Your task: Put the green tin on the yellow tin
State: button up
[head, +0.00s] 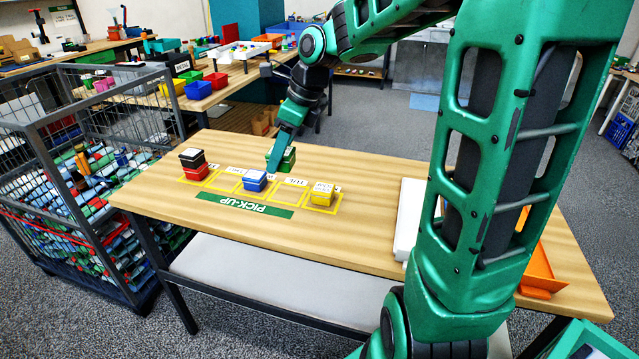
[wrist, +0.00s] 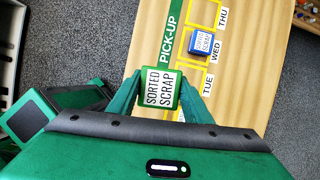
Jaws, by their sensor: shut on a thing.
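The green tin (head: 289,158) is between the fingers of my gripper (head: 278,158), behind the row of squares. In the wrist view the green tin (wrist: 161,88), with a "SORTED SCRAP" label, sits between both fingers of my gripper (wrist: 160,100), which is shut on it. It seems to be above the table; its exact height is hard to tell. The yellow tin (head: 323,197) stands in the right-hand yellow square with a white label on top. Nothing rests on it. It is not visible in the wrist view.
A blue tin (head: 254,182) stands in a middle square; it also shows in the wrist view (wrist: 201,42). A black tin (head: 191,156) sits on a red tin (head: 196,173) at the left. An orange tray (head: 540,272) lies at the table's right. The table (head: 345,235) is clear in front.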

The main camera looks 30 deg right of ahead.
jog(key=shift+m, duration=0.4)
jog(key=shift+d+f, duration=0.1)
jog(key=shift+d, duration=0.2)
jog(key=d+f, duration=0.2)
jog(key=d, duration=0.2)
jog(key=d+f, duration=0.2)
jog(key=d, duration=0.1)
jog(key=d+f, duration=0.2)
jog(key=d, duration=0.2)
jog(key=shift+w+d+f, duration=0.1)
jog(key=shift+d+f, duration=0.2)
jog(key=shift+f, duration=2.05)
jog(key=o, duration=1.2)
jog(key=shift+f, duration=0.1)
jog(key=shift+c, duration=0.2)
